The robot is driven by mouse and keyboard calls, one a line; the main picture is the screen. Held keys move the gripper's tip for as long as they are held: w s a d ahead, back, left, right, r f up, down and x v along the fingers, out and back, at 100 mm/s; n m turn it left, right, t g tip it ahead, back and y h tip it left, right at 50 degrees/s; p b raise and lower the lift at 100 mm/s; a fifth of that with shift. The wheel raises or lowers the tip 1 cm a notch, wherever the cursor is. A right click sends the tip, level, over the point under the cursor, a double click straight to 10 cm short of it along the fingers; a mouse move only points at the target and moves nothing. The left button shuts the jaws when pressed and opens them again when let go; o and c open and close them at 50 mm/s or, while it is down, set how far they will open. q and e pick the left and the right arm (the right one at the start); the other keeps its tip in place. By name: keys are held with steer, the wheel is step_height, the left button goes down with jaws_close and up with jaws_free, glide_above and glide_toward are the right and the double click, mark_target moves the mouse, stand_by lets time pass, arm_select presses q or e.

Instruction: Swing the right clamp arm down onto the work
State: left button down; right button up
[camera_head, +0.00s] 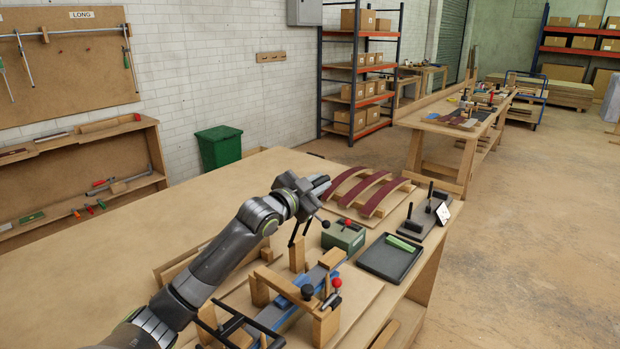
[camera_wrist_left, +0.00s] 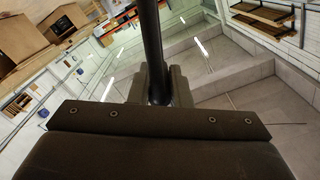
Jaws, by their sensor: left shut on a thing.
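The clamping fixture has wooden blocks (camera_head: 326,327) and a blue curved strip (camera_head: 285,318) running through it as the work. At its far end, a black clamp arm (camera_head: 293,240) stands raised beside a wooden block. My left gripper (camera_head: 318,187) is above that end, and its fingers are shut on a black rod (camera_wrist_left: 151,45), which runs up between them in the left wrist view. The rod looks like part of the raised arm, but the grip hides the join. Another black clamp arm (camera_head: 262,329) lies low across the near end. My right gripper is out of view.
The table's left part (camera_head: 110,270) is clear.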

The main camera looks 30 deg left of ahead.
arm_select(q)
steer(key=shift+d+f, duration=0.15)
steer(key=c, duration=1.3)
jaws_free()
steer(key=shift+c, duration=0.2)
steer(key=shift+s, duration=0.6)
steer(key=s+a+p, duration=0.1)
steer(key=s, duration=1.5)
steer(key=shift+a, duration=0.25)
